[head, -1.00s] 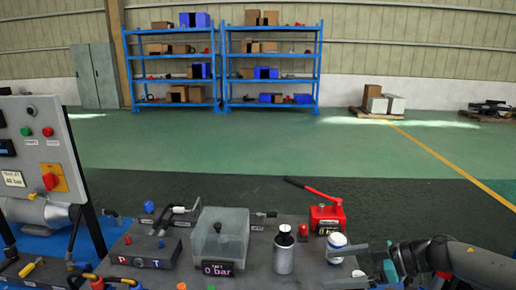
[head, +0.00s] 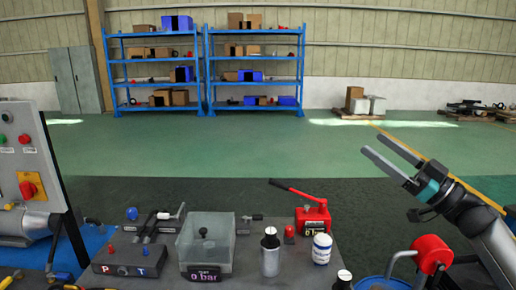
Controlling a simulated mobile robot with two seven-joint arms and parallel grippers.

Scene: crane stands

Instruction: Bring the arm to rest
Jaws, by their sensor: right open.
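My right gripper (head: 389,160) is raised at the right of the head view, above and to the right of the bench. Its two grey fingers are spread apart with nothing between them, and they point up and to the left. My right arm comes in from the lower right corner. The white and blue jar (head: 321,249) stands upright on the bench, apart from the gripper. My left gripper is not in the picture.
The bench (head: 255,265) carries a clear box (head: 206,243), a grey bottle (head: 270,252), a red hand pump (head: 313,216) and a port block (head: 130,259). A control panel (head: 28,160) stands at left. A red part (head: 431,254) sits below my arm.

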